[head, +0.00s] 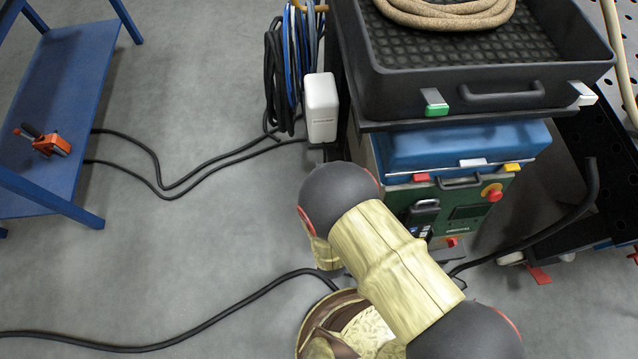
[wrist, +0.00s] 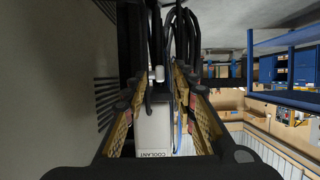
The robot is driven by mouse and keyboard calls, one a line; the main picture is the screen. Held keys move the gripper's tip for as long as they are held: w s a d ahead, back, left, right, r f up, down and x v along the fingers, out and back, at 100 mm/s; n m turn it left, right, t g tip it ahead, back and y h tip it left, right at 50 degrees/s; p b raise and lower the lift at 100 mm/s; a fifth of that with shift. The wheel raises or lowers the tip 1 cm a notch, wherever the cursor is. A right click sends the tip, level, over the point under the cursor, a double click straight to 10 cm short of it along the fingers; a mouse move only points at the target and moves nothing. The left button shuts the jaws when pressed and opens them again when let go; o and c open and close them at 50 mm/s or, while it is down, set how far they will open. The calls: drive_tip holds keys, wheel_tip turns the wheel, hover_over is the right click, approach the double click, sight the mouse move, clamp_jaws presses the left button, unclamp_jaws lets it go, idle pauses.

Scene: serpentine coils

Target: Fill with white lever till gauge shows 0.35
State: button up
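A white box lettered COOLANT (wrist: 153,135) shows between the fingers in the wrist view. My gripper (wrist: 161,80) is open, its two fingers apart on either side of the view. A small pale piece (wrist: 158,73) sits above the box between the fingers; I cannot tell whether it is the white lever. No gauge can be made out in either view. In the head view my arm covers part of the machine's front, and the gripper cannot be made out.
A black tray (head: 480,101) with a coiled tan hose (head: 450,12) sits on the machine. A green panel (head: 470,225) has a red knob (head: 492,192). Dark and blue hoses (head: 289,65) hang left. Black cables cross the floor.

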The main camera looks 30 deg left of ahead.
drive_tip(key=v, duration=0.8)
drive_tip(key=shift+s+d, duration=0.1)
drive_tip(key=shift+s, duration=0.05)
drive_tip(key=s+d+f+n+g+h, duration=0.1)
drive_tip(key=s+d+f+g+h, duration=0.6)
drive_tip(key=s, duration=0.3)
drive_tip(key=w+d+r+m+g+h+p, duration=0.1)
drive_tip(key=w+d+r+g, duration=0.2)
drive_tip(key=r, duration=0.9)
drive_tip(key=w+d+r+g+p, duration=0.15)
drive_tip(key=d+r, duration=0.25)
drive_tip(key=r, duration=0.8)
drive_tip(key=w+d+r+m+t+p, duration=0.1)
drive_tip(key=w+d+r+m+t, duration=0.1)
drive_tip(key=d+r, duration=0.6)
drive_tip(key=w+d+r+m+t+p, duration=0.2)
drive_tip(key=d+r, duration=0.6)
drive_tip(key=r, duration=0.5)
drive_tip(key=w+d+r+m+t+p, duration=0.1)
drive_tip(key=w+d+r+m+t, duration=0.1)
drive_tip(key=d+r, duration=0.6)
wheel_tip(320, 180, up, 3)
drive_tip(key=shift+w+f+m+t+h+p, duration=0.15)
drive_tip(key=shift+w+m+t+h+p, duration=0.25)
drive_tip(key=shift+m, duration=0.6)
